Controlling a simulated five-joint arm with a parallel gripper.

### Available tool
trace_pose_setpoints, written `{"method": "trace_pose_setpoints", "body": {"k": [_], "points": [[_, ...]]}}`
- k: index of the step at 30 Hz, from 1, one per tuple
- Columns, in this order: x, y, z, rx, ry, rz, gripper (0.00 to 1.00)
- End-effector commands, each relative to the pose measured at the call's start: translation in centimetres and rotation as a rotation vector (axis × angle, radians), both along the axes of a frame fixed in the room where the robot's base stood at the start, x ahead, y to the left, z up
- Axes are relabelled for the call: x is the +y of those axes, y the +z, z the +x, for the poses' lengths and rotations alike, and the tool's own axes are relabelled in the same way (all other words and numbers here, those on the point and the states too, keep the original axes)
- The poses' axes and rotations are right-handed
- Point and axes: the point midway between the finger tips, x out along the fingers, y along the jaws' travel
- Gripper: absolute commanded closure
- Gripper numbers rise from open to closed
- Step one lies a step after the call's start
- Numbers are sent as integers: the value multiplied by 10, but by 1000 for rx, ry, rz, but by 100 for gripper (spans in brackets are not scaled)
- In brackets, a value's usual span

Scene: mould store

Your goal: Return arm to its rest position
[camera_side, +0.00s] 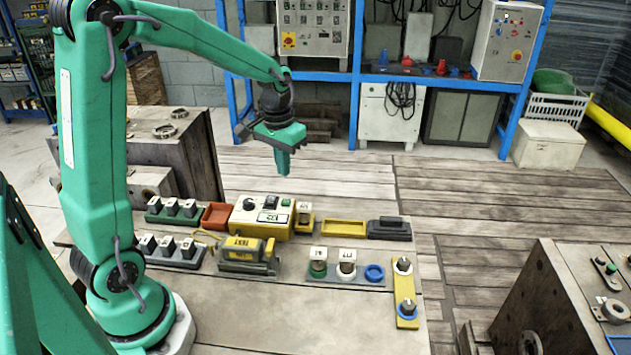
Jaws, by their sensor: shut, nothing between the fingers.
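My green arm stands at the left of the bench and reaches up and over to the right. My gripper (283,165) points down, shut and empty, in the air above the back edge of the bench. It is clear of everything below it. Beneath it on the bench is a yellow control box (262,219) with a black knob and a label. The rest position itself has no visible mark.
The bench (320,310) holds a green rack (172,217), an orange tray (216,215), a yellow tray (344,227), a yellow tester (247,256), a grey holder (345,279) and a yellow plate (405,295). A metal mould block (560,300) stands right. The bench front is bare.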

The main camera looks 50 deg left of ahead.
Motion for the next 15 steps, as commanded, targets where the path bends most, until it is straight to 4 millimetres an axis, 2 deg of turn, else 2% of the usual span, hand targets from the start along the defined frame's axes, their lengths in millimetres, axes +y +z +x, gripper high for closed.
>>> {"method": "trace_pose_setpoints", "body": {"k": [6, 15], "points": [[-24, 34, -23, -76, -41, 18, 100], [-54, 67, -63, -178, -97, 36, 100]]}}
